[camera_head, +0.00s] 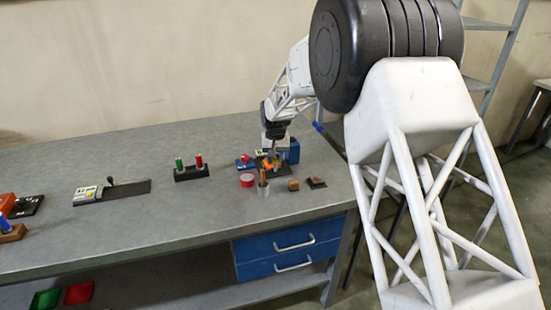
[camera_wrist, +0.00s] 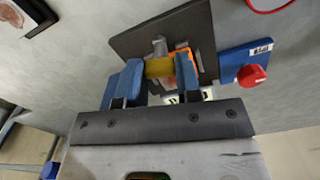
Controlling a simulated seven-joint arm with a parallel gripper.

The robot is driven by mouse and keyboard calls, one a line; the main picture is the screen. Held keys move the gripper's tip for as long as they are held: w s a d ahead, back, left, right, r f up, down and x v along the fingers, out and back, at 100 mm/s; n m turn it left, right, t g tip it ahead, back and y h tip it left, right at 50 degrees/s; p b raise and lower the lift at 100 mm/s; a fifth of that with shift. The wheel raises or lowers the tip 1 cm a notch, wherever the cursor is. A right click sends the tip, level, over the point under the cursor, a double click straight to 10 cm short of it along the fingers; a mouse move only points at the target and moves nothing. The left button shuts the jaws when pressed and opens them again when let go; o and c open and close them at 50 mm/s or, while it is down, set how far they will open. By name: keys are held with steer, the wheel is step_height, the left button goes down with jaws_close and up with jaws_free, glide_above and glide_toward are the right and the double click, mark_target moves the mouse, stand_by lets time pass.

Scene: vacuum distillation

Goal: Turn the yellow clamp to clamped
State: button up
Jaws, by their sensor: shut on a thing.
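The yellow clamp (camera_wrist: 159,68) shows in the wrist view as a yellow piece between the two blue fingers of my gripper (camera_wrist: 153,78). The fingers are shut on it. An orange part (camera_wrist: 186,68) lies just right of it, and a grey metal part stands behind it. All sit over a dark square base plate (camera_wrist: 196,25). In the head view my gripper (camera_head: 275,157) points down at this fixture near the right end of the bench. The clamp is too small there to make out clearly, but an orange part (camera_head: 264,167) shows.
A blue box with a red knob (camera_wrist: 250,75) sits right beside the plate. On the bench (camera_head: 130,222) are a red round container (camera_head: 247,180), a cup with sticks (camera_head: 263,187), a small brown block (camera_head: 294,185) and a black rack with green and red items (camera_head: 191,173).

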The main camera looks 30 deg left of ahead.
mark_target(276, 159)
steer(key=shift+n, duration=1.3)
steer(key=o, duration=0.9)
steer(key=shift+r, duration=3.9)
steer(key=shift+d, duration=0.15)
